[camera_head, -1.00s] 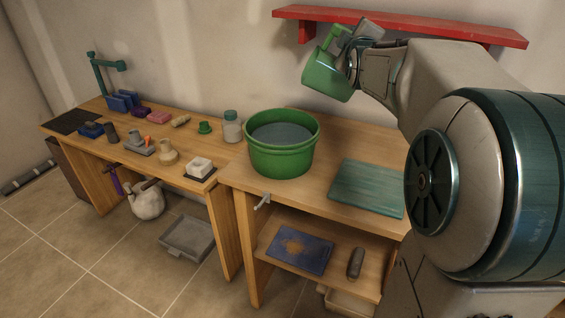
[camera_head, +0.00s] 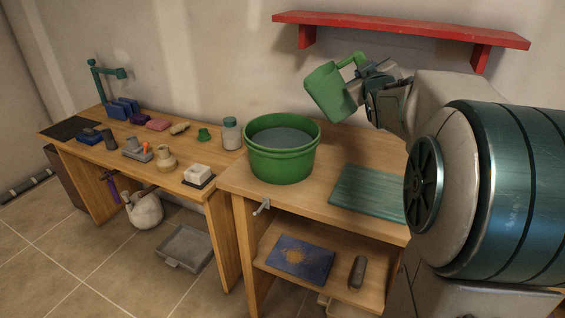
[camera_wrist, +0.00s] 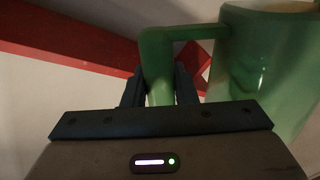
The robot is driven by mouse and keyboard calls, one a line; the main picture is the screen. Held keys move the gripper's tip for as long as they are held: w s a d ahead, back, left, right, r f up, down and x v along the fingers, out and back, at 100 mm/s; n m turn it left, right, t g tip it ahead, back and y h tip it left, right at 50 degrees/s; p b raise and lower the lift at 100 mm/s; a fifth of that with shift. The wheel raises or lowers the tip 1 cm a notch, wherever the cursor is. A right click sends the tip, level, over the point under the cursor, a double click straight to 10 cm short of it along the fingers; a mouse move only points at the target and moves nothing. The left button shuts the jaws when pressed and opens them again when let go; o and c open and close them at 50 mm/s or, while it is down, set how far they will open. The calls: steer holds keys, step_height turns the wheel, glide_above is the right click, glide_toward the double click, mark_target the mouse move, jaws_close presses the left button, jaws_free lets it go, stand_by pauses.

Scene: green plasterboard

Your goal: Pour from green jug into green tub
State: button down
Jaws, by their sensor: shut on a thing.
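The green jug (camera_head: 328,92) is in the air, right of and above the green tub, leaning to the left. My gripper (camera_head: 361,74) is shut on the jug's handle. In the wrist view the handle (camera_wrist: 158,68) stands between the two dark fingers (camera_wrist: 160,88), with the jug's body (camera_wrist: 265,65) to the right. A little brownish content shows at the jug's mouth there. The green tub (camera_head: 283,165) stands upright on the wooden bench and holds a greyish fill with a flat surface. I see no stream between jug and tub.
A red shelf (camera_head: 400,28) on the wall is above and behind the jug. A green board (camera_head: 369,194) lies on the bench right of the tub. A lidded jar (camera_head: 230,135) stands left of the tub, with several small items further left.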

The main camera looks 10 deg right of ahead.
steer(key=c, duration=1.9)
jaws_free()
jaws_close()
steer(key=shift+r+p, duration=2.3)
steer(key=shift+r, duration=1.35)
steer(key=shift+r+m+p, duration=0.1)
steer(key=shift+m+p, duration=0.6)
steer(key=shift+m, duration=0.5)
steer(key=m+p, duration=0.1)
steer(key=m, duration=0.3)
steer(key=shift+m, duration=0.4)
steer(key=shift+f, duration=0.2)
steer(key=shift+s, duration=0.1)
